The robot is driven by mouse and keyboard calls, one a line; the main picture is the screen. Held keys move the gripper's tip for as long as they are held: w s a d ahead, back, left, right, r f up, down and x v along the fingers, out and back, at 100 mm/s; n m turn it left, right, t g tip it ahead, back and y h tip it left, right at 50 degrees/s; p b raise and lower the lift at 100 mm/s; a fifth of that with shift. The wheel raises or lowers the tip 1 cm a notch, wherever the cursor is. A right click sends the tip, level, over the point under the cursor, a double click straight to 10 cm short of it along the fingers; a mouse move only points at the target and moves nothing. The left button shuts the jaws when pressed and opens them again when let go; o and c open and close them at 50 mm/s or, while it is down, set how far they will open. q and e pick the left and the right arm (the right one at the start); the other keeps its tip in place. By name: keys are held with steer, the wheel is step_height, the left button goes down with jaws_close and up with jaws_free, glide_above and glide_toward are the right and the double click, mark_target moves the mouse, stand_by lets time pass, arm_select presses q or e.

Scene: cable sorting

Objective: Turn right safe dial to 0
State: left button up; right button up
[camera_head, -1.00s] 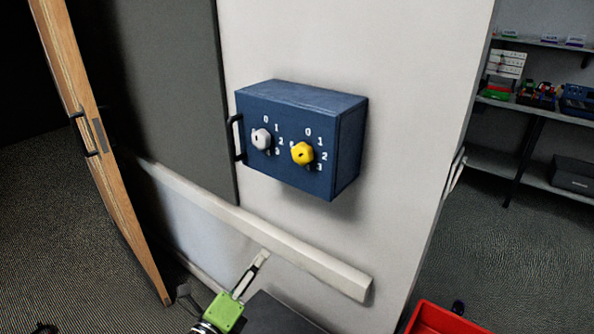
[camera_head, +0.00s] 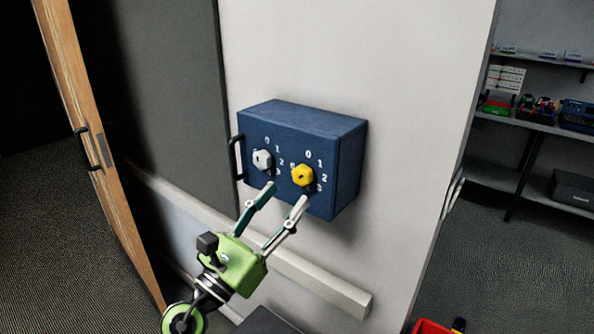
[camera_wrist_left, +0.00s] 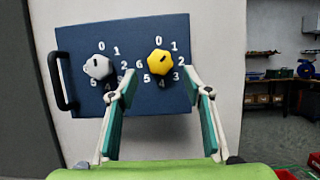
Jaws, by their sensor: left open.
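The blue safe (camera_head: 346,165) is mounted on the white wall, with two dials on its front. The right dial (camera_head: 302,175) is yellow and many-sided; it also shows in the left wrist view (camera_wrist_left: 160,62), ringed by white numbers with 0 above it. It bears a small dark mark, but I cannot tell which number it points to. The left dial (camera_head: 262,159) is light grey. My left gripper (camera_head: 286,193) is open, its fingers spread just below the yellow dial and apart from it. In the left wrist view the fingertips (camera_wrist_left: 160,80) lie to either side below the dial.
A black handle (camera_head: 236,157) is on the safe's left edge. A pale rail (camera_head: 320,284) runs along the wall below. A wooden door (camera_head: 90,140) stands at left, shelves (camera_head: 540,125) at right, and a red bin (camera_head: 432,327) at the bottom.

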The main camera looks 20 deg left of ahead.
mark_target(299, 181)
arm_select(q)
steer(key=p+x, duration=0.1)
steer(key=x, duration=0.4)
steer(key=shift+w+r, duration=0.1)
steer(key=shift+w, duration=0.05)
steer(key=c, duration=1.1)
